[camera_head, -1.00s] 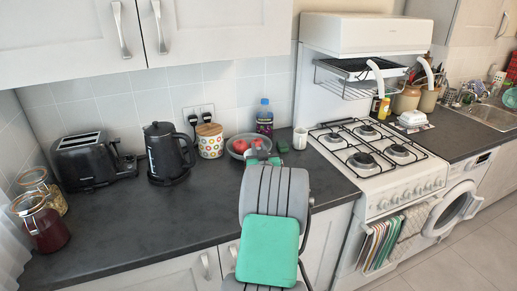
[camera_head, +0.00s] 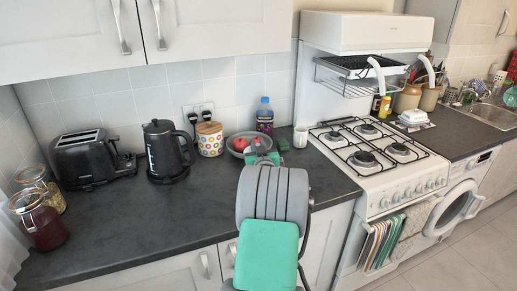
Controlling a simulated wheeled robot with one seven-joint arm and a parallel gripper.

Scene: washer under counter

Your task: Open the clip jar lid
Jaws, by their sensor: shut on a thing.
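Two glass clip jars stand at the left end of the counter. The front jar (camera_head: 40,225) has dark red contents, and its lid (camera_head: 28,199) looks closed. The jar behind it (camera_head: 50,192) has pale yellow contents and a lid (camera_head: 31,175) that also looks closed. My grey and green arm reaches over the counter in the middle of the view, well to the right of both jars. Its far end is beside the fruit bowl. The fingertips and anything between them cannot be made out.
A toaster (camera_head: 87,158), a black kettle (camera_head: 164,150) and a patterned canister (camera_head: 210,142) stand along the wall. A fruit bowl (camera_head: 236,152), a bottle (camera_head: 264,118) and a white mug (camera_head: 300,138) are beyond my arm. The counter's front left is clear.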

